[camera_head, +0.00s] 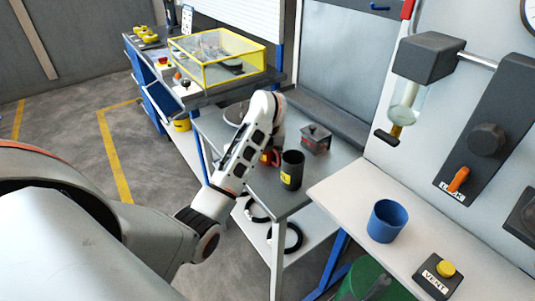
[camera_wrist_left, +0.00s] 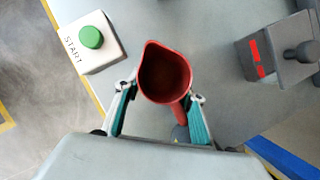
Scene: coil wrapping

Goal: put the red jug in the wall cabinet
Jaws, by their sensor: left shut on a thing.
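The red jug (camera_wrist_left: 165,72) is seen from above in the left wrist view, its spout at the upper left and its handle toward the lower right. My left gripper (camera_wrist_left: 163,92) has a finger on each side of it and is shut on it. In the head view my left arm mostly hides the jug; only a bit of red (camera_head: 276,157) shows over the grey workbench (camera_head: 259,181). I cannot tell if the jug touches the bench. A grey panelled unit with a blue handle (camera_head: 345,45) stands behind; I cannot tell whether it is the wall cabinet. My right gripper is not in view.
A black cup with a yellow label (camera_head: 291,171) and a small grey box with a knob (camera_head: 316,138) stand close by. A green START button (camera_wrist_left: 91,38) is beside the jug. A blue cup (camera_head: 386,221) and VENT button (camera_head: 439,276) are on the right shelf.

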